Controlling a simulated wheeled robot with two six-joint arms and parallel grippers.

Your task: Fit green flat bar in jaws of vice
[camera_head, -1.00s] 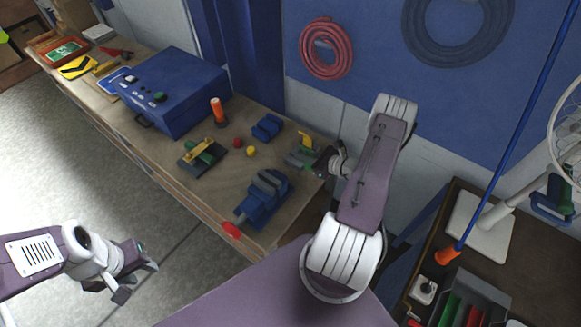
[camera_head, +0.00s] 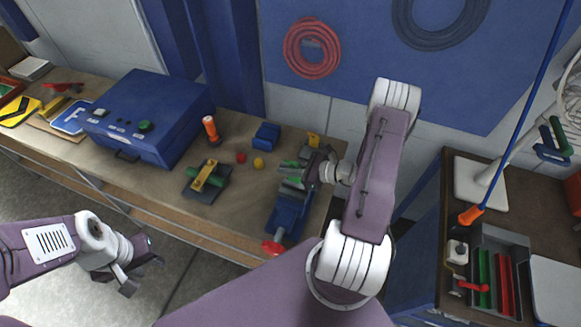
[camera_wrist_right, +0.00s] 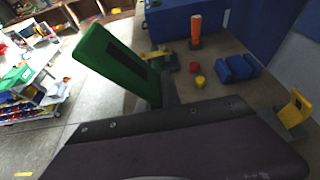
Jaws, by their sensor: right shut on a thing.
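The blue vice (camera_head: 288,213) with a red handle end (camera_head: 272,247) stands near the right end of the workbench. My right gripper (camera_head: 308,172) is shut on the green flat bar (camera_head: 290,169), at the vice's far end, over its jaws. The bar shows large and tilted in the right wrist view (camera_wrist_right: 112,62). The gripper partly hides the jaws, and I cannot tell whether the bar is between them. My left gripper (camera_head: 146,275) is open and empty, off the bench's front edge.
On the workbench (camera_head: 240,215), a dark fixture with green and yellow bars (camera_head: 207,178), red (camera_head: 241,158) and yellow (camera_head: 258,162) knobs, a blue block (camera_head: 266,135) and an orange-topped post (camera_head: 210,128) stand left of the vice. A blue box (camera_head: 150,115) is further left. A yellow part (camera_head: 313,140) stands behind my gripper.

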